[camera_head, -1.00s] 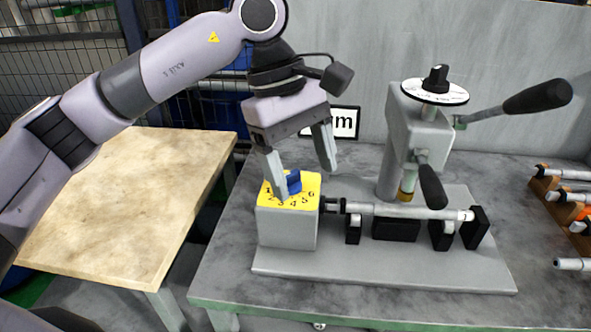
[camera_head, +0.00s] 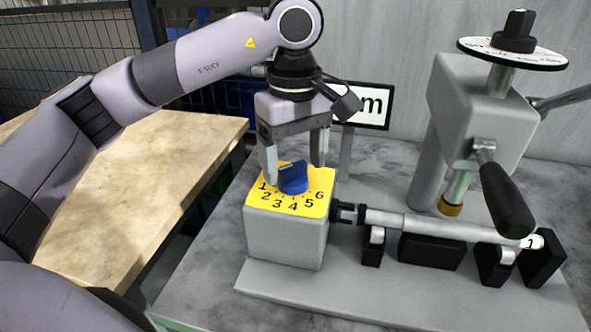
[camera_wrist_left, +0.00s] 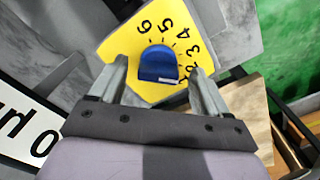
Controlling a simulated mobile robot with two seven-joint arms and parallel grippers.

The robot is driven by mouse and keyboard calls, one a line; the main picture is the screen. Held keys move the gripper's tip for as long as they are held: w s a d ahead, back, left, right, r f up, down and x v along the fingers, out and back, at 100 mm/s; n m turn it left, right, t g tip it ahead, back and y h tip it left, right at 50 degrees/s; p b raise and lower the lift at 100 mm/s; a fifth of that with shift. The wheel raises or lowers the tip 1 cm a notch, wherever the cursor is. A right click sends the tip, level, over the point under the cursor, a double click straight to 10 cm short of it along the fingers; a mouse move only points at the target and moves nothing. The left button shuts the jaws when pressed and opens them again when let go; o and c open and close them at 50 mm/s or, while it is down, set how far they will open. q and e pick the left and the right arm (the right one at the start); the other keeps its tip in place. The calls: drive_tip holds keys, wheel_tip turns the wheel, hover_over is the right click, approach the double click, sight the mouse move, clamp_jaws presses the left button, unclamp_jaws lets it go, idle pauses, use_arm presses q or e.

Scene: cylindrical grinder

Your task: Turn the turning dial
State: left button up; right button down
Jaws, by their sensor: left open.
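The turning dial (camera_head: 293,178) is a blue knob on a yellow plate (camera_head: 322,189) numbered 1 to 6, on top of a grey box (camera_head: 284,240). My left gripper (camera_head: 292,170) points down over the dial with its fingers open, one on either side of the knob. In the left wrist view the blue dial (camera_wrist_left: 158,65) lies between the tips of the left gripper (camera_wrist_left: 160,76), with gaps visible on both sides. I cannot tell whether a finger touches it. My right gripper is not in view.
Right of the box a horizontal shaft (camera_head: 430,228) rests on black supports. A grey column with a black-handled lever (camera_head: 505,200) and a round disc (camera_head: 470,48) stands behind it. A sign (camera_head: 375,105) stands behind the gripper. A bare wooden table (camera_head: 150,170) is at left.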

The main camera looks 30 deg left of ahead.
use_arm(q)
drive_tip(key=shift+f, duration=1.1)
drive_tip(key=c, duration=1)
drive_tip(key=shift+o, duration=0.2)
drive_tip(key=shift+n, duration=0.4)
drive_tip(key=n+b, duration=0.1)
drive_tip(key=n, duration=0.2)
drive_tip(key=shift+w+n, duration=0.15)
drive_tip(key=shift+n, duration=0.25)
drive_tip(key=n, duration=0.3)
drive_tip(key=shift+w+n, duration=0.1)
drive_tip(key=shift+n, duration=0.2)
drive_tip(key=shift+w+r+n, duration=0.1)
drive_tip(key=shift+n, duration=1.6)
